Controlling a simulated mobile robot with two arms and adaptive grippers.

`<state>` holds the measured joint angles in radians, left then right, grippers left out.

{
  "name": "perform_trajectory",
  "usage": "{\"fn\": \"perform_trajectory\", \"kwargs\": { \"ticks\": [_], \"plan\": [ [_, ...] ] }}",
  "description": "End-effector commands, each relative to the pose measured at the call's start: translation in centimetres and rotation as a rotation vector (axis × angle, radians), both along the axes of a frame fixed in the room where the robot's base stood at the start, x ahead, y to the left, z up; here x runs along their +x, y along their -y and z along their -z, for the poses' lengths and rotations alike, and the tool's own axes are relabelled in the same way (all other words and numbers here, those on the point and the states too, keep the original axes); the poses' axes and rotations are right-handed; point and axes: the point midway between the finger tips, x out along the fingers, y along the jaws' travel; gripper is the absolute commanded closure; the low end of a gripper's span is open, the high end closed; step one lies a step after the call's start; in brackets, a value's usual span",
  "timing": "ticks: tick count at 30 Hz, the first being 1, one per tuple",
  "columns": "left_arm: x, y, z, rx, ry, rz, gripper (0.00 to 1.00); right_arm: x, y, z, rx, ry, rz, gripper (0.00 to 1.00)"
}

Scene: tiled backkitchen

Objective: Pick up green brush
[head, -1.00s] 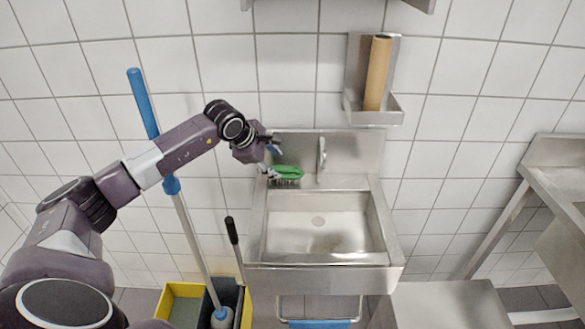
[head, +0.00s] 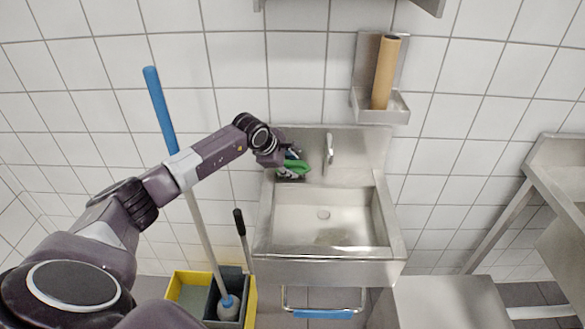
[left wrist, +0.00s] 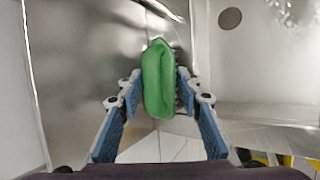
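The green brush (head: 294,167) lies on the back left ledge of the steel sink (head: 265,235). My left gripper (head: 289,158) is at the brush and partly covers it in the head view. In the left wrist view the green brush (left wrist: 158,80) stands lengthwise between the two blue-padded fingers of my left gripper (left wrist: 158,88). The fingers are spread, one on each side, with narrow gaps by the brush. Its bristles are mostly hidden there. My right gripper is not in view.
A faucet (head: 329,149) rises right of the brush. A wall holder (head: 365,100) carries a brown roll (head: 385,72). A blue-handled mop (head: 160,110) stands in a yellow-edged bucket (head: 189,287) left of the sink. The basin is empty.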

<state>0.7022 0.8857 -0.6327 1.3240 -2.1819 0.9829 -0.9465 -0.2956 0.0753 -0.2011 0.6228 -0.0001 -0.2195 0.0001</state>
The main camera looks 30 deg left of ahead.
Motion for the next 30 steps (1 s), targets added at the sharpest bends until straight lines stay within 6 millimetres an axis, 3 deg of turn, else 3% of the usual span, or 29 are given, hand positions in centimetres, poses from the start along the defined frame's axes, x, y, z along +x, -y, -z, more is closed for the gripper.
{"fn": "perform_trajectory", "kwargs": {
  "ticks": [5,17,23,30],
  "plan": [
    [0.0,0.0,0.0,0.000,0.000,0.000,0.95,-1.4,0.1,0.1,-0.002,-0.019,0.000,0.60],
    [0.1,0.0,-0.9,-0.001,0.004,0.000,0.95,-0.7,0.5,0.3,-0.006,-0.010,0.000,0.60],
    [0.2,0.0,-3.8,0.001,0.008,0.001,0.95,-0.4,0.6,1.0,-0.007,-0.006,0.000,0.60],
    [0.2,0.0,-9.6,0.000,0.010,0.000,0.95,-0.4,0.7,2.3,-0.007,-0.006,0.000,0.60]
  ]
}}
